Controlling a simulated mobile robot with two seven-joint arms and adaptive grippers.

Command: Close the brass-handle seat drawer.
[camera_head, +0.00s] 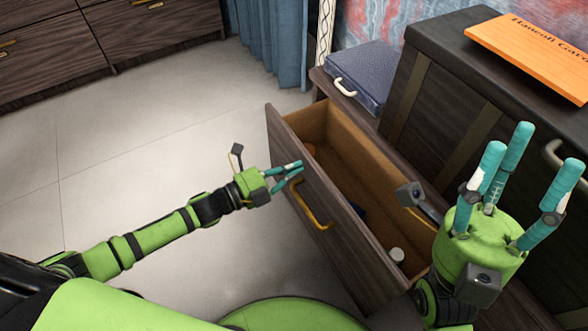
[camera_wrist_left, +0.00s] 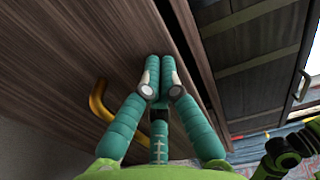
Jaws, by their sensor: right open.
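The seat drawer (camera_head: 322,215) is pulled well out of the dark wooden bench, its light wood inside in view. Its brass handle (camera_head: 312,207) is on the front panel and also shows in the left wrist view (camera_wrist_left: 100,103). My left gripper (camera_head: 300,166) has its fingertips together and empty, at the drawer front, above the handle. In the left wrist view the closed fingertips (camera_wrist_left: 156,68) are at the wooden front panel, near its edge; I cannot tell whether they touch. My right gripper (camera_head: 522,180) is open and empty, fingers pointing up, right of the drawer.
A white cylinder (camera_head: 397,255) and a dark blue item (camera_head: 358,211) lie in the drawer. A blue case (camera_head: 355,74) rests on the bench behind it. Open floor (camera_head: 130,150) lies left.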

